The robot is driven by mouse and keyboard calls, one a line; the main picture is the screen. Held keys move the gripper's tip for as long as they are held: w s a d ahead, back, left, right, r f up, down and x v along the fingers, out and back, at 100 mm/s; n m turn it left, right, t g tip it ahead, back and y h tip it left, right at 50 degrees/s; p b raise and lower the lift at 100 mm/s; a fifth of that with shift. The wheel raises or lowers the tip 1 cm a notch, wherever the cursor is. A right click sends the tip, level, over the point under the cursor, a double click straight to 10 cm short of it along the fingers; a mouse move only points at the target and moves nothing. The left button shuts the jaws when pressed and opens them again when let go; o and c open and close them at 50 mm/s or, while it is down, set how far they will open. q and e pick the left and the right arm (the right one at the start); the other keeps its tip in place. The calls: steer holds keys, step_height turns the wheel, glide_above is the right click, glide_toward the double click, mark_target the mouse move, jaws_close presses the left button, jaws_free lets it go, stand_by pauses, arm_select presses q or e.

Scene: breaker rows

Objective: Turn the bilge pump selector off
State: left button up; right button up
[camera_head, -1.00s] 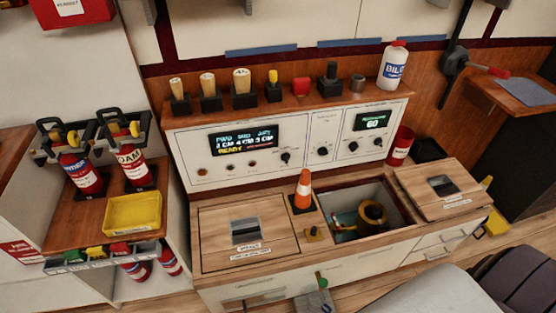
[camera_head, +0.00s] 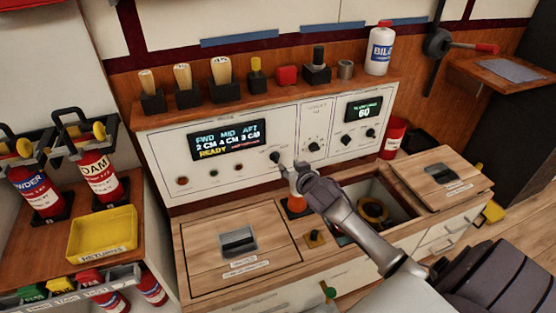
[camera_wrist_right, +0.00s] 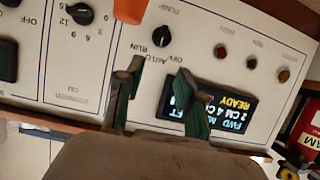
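The pump selector (camera_head: 275,157) is a small black knob on the white console front, right of the lit display. In the right wrist view the same knob (camera_wrist_right: 163,37) has PUMP, AUTO and RUN lettering around it, upside down. I cannot tell for sure which mark its pointer is on. My right gripper (camera_head: 288,163) reaches up to the console just right of the knob in the head view. In the right wrist view its two fingers (camera_wrist_right: 158,80) are apart with nothing between them, and the knob lies beyond their tips. My left gripper is not in view.
The display (camera_head: 228,139) reads READY. Other knobs (camera_head: 314,146) sit to the right. An orange cone (camera_head: 297,206) stands under my right gripper, partly hidden. An open hatch (camera_head: 408,205) lies right of it. Several handled tools (camera_head: 183,77) stand on the shelf above.

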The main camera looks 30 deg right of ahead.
mark_target(277, 157)
steer(key=b+x, duration=0.2)
steer(key=x, duration=0.9)
steer(key=shift+s+b, duration=0.1)
steer(key=shift+b, duration=0.2)
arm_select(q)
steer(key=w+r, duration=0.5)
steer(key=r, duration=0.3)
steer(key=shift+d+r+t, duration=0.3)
arm_select(e)
steer(key=shift+w+d+f, duration=0.1)
steer(key=shift+w+f, duration=0.1)
steer(key=shift+w, duration=0.2)
jaws_close()
